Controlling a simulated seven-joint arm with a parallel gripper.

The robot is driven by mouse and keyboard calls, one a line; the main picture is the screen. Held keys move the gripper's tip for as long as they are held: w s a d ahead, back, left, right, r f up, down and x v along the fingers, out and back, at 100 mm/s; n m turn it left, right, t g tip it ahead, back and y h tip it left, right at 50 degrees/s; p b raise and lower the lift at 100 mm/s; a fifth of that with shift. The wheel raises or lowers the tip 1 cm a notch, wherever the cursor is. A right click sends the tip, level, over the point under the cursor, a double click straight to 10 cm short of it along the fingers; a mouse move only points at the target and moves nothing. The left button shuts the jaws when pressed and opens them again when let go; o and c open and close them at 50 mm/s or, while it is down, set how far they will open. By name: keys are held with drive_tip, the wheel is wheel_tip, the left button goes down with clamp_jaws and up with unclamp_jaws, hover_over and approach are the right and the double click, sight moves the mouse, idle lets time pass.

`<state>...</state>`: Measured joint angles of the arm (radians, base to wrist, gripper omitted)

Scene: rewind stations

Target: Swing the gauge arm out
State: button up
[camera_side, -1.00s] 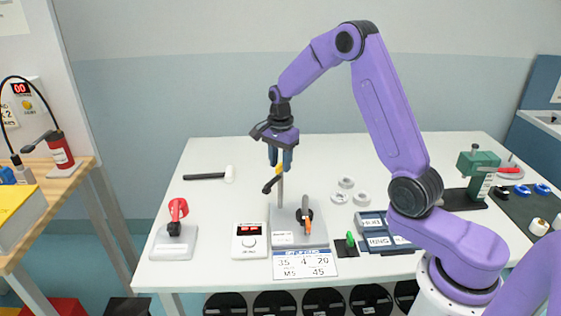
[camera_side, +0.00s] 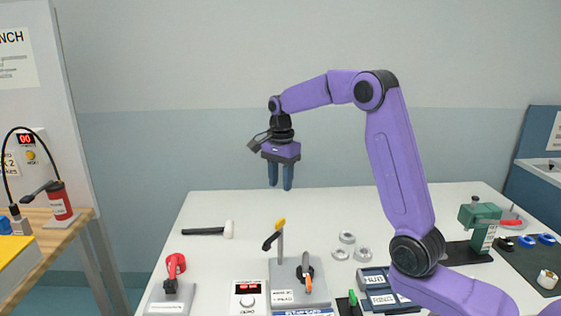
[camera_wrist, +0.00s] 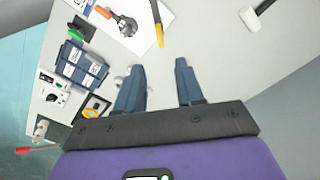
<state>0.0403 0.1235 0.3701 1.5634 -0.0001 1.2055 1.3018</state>
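The gauge station (camera_side: 284,270) is a grey plate with an upright post on the table's front half. At the post's top is the gauge arm (camera_side: 272,240), with a black end to the lower left and a yellow tip (camera_side: 281,223) to the upper right. A second lever with an orange handle (camera_side: 307,284) stands on the same plate. My gripper (camera_side: 280,187) hangs above and behind the gauge arm, clear of it, fingers apart and empty. In the wrist view my open gripper (camera_wrist: 159,65) has a yellow bar (camera_wrist: 159,32) beyond its fingertips.
A mallet (camera_side: 208,230) lies behind left. A red-handled clamp (camera_side: 174,270) stands at the front left, and a box with a red display (camera_side: 248,294) beside the station. Several metal rings (camera_side: 347,237), blue bins (camera_side: 378,290) and a green press (camera_side: 481,222) are to the right.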

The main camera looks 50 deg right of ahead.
drive_tip(key=shift+r, duration=2.7)
drive_tip(key=s+a+f+n, duration=0.3)
drive_tip(key=s+a+n, duration=1)
drive_tip(key=a+n, duration=0.1)
drive_tip(key=s+d+f+n, duration=0.1)
drive_tip(key=s+f+n, duration=0.2)
drive_tip(key=s+n, duration=0.4)
drive_tip(key=s+f+n, duration=0.3)
drive_tip(key=s+n, duration=0.5)
drive_tip(key=s, duration=0.7)
drive_tip(key=shift+s+d+f, duration=0.3)
drive_tip(key=shift+s+d, duration=0.05)
drive_tip(key=shift+d, duration=0.05)
